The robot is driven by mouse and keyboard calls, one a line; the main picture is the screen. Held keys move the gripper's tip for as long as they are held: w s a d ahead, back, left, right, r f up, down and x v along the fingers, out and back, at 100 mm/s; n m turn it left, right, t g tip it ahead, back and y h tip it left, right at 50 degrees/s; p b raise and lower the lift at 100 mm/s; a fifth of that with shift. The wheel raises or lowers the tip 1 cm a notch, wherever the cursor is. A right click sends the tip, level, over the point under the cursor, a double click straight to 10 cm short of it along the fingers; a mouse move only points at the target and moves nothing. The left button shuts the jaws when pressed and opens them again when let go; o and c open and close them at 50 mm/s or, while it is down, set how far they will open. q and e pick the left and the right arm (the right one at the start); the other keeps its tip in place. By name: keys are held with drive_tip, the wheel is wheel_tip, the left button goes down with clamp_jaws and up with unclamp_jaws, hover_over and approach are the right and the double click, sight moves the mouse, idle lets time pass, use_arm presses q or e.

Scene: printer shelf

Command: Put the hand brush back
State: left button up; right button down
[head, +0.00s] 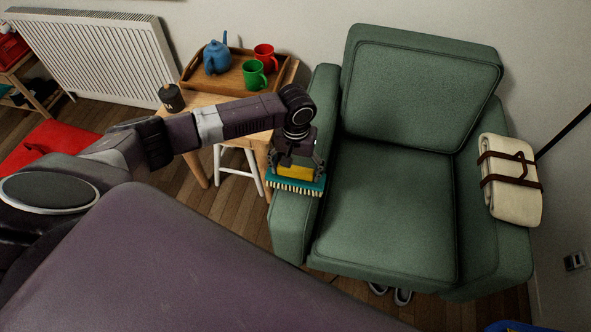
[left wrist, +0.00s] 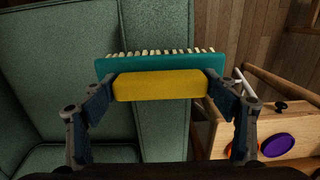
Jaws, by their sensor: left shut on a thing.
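The hand brush has a teal head with pale bristles (head: 294,184) and a yellow grip (head: 296,172). My left gripper (head: 295,170) is shut on the yellow grip and holds the brush at the left armrest of the green armchair (head: 390,212). I cannot tell whether the bristles touch the armrest. In the left wrist view the yellow grip (left wrist: 160,86) sits between the two fingers, with the teal head (left wrist: 160,66) and the bristles beyond it. My right gripper is not in view.
A wooden side table (head: 197,102) holds a tray (head: 191,76) with a blue teapot (head: 216,57), a red mug (head: 264,52) and a green mug (head: 254,74). A rolled cream blanket (head: 512,195) lies on the right armrest. A white radiator (head: 95,55) is at the back left.

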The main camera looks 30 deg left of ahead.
use_arm(q)
drive_tip(key=o, duration=1.1)
drive_tip(key=shift+f, duration=0.1)
wheel_tip(320, 180, up, 12)
drive_tip(key=shift+p, duration=0.35)
